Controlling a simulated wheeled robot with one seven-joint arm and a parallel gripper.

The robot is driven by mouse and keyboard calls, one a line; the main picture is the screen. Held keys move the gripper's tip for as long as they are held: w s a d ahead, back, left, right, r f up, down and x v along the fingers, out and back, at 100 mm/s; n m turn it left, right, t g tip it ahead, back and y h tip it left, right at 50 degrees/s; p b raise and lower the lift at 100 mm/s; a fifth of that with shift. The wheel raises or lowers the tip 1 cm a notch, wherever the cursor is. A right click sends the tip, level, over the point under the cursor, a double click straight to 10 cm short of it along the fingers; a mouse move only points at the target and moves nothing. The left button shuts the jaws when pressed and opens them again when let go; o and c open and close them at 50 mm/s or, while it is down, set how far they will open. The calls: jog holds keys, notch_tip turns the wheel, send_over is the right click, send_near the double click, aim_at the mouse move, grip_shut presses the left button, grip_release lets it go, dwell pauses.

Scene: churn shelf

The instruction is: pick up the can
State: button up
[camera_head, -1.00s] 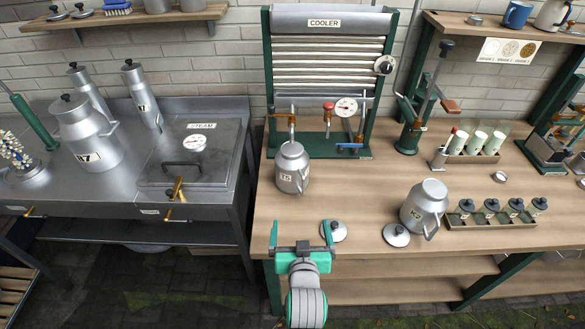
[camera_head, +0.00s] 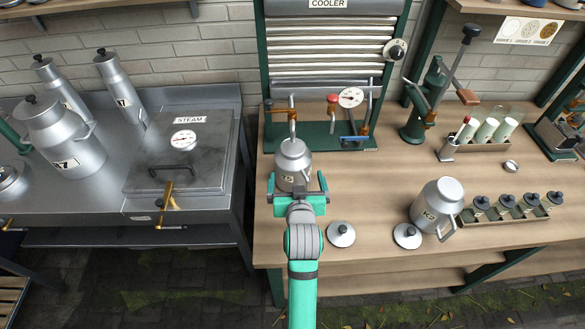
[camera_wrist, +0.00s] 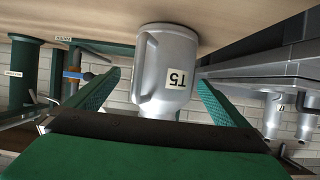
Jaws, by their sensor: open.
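A grey metal can (camera_head: 293,158) labelled T5 stands upright on the wooden bench in front of the cooler, below its tap. My gripper (camera_head: 298,184) is open, at the near side of this can. In the wrist view the T5 can (camera_wrist: 166,75) appears upside down between the two green fingers (camera_wrist: 160,100), with visible gaps on both sides.
The cooler (camera_head: 325,55) with its tap, gauge and valves rises just behind the T5 can. Two loose lids (camera_head: 341,234) (camera_head: 407,236) lie near the bench's front edge. A rack of small jars (camera_head: 505,211) is at the right. The steam box (camera_head: 182,155) stands left, across a gap.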

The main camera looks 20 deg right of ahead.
jog(key=shift+w+d+f, duration=0.25)
jog(key=shift+w, duration=0.3)
jog(key=shift+a+x, duration=0.2)
jog(key=shift+x, duration=1.15)
jog(key=shift+a+x, duration=0.15)
jog(key=shift+x, duration=1.2)
jog(key=shift+w+r, duration=0.1)
jog(key=c, duration=2)
jog(key=shift+r, duration=0.25)
